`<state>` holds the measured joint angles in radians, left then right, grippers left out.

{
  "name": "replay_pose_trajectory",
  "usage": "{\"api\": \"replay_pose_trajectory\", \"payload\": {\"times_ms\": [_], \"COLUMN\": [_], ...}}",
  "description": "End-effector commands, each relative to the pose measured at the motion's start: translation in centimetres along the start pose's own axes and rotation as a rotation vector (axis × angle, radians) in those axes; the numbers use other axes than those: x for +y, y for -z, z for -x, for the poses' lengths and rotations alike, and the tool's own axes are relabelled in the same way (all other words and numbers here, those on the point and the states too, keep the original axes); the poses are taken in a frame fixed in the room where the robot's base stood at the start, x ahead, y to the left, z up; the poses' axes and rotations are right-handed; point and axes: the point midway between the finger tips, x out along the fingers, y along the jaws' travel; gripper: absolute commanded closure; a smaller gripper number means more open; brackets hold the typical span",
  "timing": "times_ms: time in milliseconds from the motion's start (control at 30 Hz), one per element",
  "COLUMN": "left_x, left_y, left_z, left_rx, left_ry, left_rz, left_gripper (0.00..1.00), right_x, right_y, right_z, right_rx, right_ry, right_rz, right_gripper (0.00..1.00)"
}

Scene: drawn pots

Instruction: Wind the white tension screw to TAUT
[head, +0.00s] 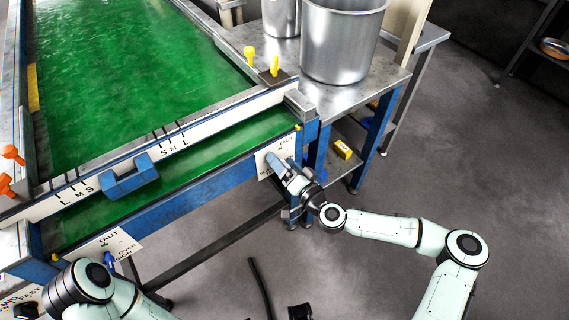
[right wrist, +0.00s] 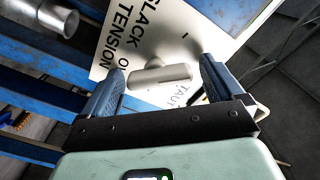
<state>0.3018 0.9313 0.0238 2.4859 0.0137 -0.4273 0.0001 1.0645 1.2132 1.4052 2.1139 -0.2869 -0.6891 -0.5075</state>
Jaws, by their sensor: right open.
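The white tension screw (right wrist: 158,79), a pale T-shaped handle, stands out from a white label plate (right wrist: 128,45) in the right wrist view. The plate reads SLACK, TENSION and TAUT. My right gripper (right wrist: 162,80) is open, with one finger on each side of the handle; I cannot tell whether they touch it. In the head view my right gripper (head: 279,166) is at the plate (head: 284,147) on the near right corner of the machine and hides the screw. My left arm comes in at bottom left, its gripper not visible.
A second plate (head: 115,243) with a blue handle (head: 108,260) is at the machine's near left. The green belt (head: 140,60) lies behind a lettered rail. A steel pot (head: 343,40) stands on the table at right.

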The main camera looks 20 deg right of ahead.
Motion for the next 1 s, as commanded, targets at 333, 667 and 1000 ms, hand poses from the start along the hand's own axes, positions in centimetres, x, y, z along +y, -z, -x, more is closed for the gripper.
{"api": "replay_pose_trajectory", "payload": {"times_ms": [333, 667, 1000], "left_x": [0.00, 0.00, 0.03], "left_y": [0.00, -0.02, -0.19], "left_z": [0.01, 0.05, 0.31], "left_rx": [0.000, -0.001, -0.005], "left_ry": [0.000, 0.000, 0.001], "left_rz": [0.000, 0.000, 0.001], "left_gripper": [0.57, 0.57, 0.57], "right_x": [0.00, 0.02, 0.15], "right_y": [-0.01, 0.01, 0.15], "right_z": [0.02, 0.04, 0.04], "right_rx": [0.000, 0.000, 0.001], "right_ry": [0.000, 0.000, -0.001], "right_rz": [-0.001, -0.027, -0.229], "right_gripper": [0.54, 0.57, 0.57]}}
